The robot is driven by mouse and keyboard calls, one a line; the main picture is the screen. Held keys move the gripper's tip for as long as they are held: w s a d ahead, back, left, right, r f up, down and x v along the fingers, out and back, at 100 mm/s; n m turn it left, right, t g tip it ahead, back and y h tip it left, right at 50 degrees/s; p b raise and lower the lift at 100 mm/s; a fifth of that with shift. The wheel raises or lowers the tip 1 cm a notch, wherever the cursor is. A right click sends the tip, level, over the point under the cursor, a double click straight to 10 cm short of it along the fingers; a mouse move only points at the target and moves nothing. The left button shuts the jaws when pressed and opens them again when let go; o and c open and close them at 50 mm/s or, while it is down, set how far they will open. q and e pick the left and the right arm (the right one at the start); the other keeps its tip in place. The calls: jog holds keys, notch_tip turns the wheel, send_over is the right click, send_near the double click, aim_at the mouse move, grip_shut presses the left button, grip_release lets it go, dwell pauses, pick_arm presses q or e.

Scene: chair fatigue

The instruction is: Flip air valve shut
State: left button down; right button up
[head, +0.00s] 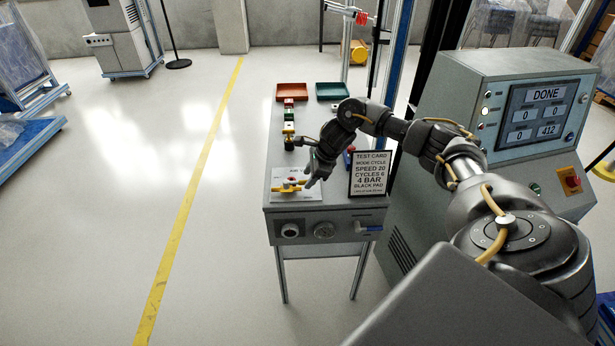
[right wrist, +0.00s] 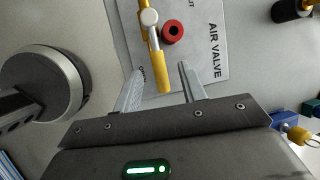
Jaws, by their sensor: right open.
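The air valve's yellow handle (head: 289,187) is on a white plate (head: 307,194) on top of the grey test bench. In the right wrist view the yellow handle (right wrist: 161,76) points down the picture, toward my gripper, with its end between my fingers. The plate (right wrist: 210,70) reads AIR VALVE; a word partly hidden by a finger looks like OPEN, and a cut-off word above ends in UT. My right gripper (head: 309,182) is open, its two fingertips (right wrist: 160,70) on either side of the handle with visible gaps. My left gripper is not in view.
A test card (head: 369,174) stands right of the plate, close to my forearm. Red (head: 292,91) and green (head: 331,90) trays sit at the bench's back. A console (head: 540,105) reading DONE is at right. A blue-handled lever (head: 368,228) is on the bench front.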

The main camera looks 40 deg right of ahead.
jog(key=shift+w+a+f, duration=0.1)
jog(key=shift+w+f, duration=0.15)
jog(key=shift+f, duration=0.45)
grip_shut()
